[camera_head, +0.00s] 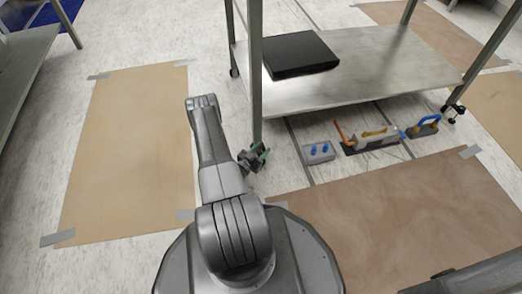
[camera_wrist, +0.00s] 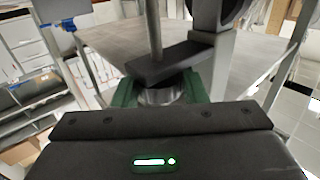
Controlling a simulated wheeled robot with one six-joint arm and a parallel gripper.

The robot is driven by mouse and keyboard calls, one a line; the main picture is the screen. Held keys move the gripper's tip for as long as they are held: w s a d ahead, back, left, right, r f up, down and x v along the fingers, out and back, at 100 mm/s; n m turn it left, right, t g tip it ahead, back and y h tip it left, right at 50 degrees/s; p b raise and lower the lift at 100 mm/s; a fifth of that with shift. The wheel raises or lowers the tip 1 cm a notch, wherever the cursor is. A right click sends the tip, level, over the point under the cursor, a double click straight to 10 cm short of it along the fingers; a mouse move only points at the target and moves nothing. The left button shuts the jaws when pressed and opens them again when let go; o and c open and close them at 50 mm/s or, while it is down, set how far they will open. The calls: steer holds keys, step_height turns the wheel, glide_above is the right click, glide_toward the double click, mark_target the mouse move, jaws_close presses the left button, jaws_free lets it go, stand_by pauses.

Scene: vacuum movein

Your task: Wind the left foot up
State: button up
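The workbench's left front leg (camera_head: 254,75) runs down to the floor, and its lower end is hidden behind my gripper (camera_head: 255,157) in the head view. In the wrist view my gripper (camera_wrist: 162,92) has a green fingertip on each side of the round grey left foot (camera_wrist: 162,96). Both pads appear to touch its sides. A dark bracket or bar (camera_wrist: 168,62) and an upright leg (camera_wrist: 153,25) stand just beyond the fingers. The foot's underside is hidden.
The bench's lower shelf (camera_head: 390,70) carries a flat black box (camera_head: 298,54). A grey block with blue knobs (camera_head: 318,152), a spirit-level-like tool (camera_head: 372,137) and a blue-handled tool (camera_head: 424,126) lie right of my gripper. Brown floor sheets (camera_head: 125,140) lie taped on both sides.

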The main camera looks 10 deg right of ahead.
steer(key=shift+c, duration=0.7)
steer(key=shift+n+t+y, duration=0.3)
steer(key=shift+s+n+t+y, duration=0.15)
steer(key=shift+n+t+y, duration=0.45)
steer(key=shift+t+y, duration=0.1)
steer(key=n+t+y, duration=0.1)
steer(key=n+y, duration=0.1)
steer(key=y, duration=0.1)
steer(key=n+t+y, duration=0.1)
steer(key=n+y, duration=0.1)
steer(key=y, duration=0.1)
steer(key=n+t+y, duration=0.2)
steer(key=y, duration=0.1)
steer(key=shift+d+p, duration=0.1)
steer(key=shift+p, duration=0.25)
steer(key=n+y, duration=0.3)
steer(key=y, duration=0.1)
steer(key=n+y, duration=0.2)
steer(key=y, duration=0.2)
steer(key=shift+n+b, duration=0.3)
steer(key=shift+n, duration=0.1)
steer(key=shift+n+g+y, duration=0.7)
steer(key=shift+n+y, duration=0.15)
steer(key=shift+y, duration=0.45)
steer(key=shift+n+g+y, duration=0.7)
steer(key=shift+n+y, duration=0.15)
steer(key=shift+y, duration=0.45)
